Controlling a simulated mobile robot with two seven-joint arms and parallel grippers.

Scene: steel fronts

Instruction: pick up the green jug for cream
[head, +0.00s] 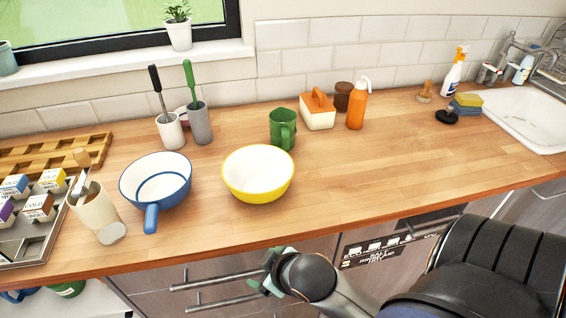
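The green jug (282,129) stands upright on the wooden counter, behind and a little right of the yellow bowl (258,174). Its handle faces the front right. My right gripper (268,273) is low at the counter's front edge, in front of the drawers and well apart from the jug. Its fingers are small and seen at an angle, so I cannot tell whether they are open or shut. My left gripper is out of view.
A blue pan (156,180) stands left of the bowl.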

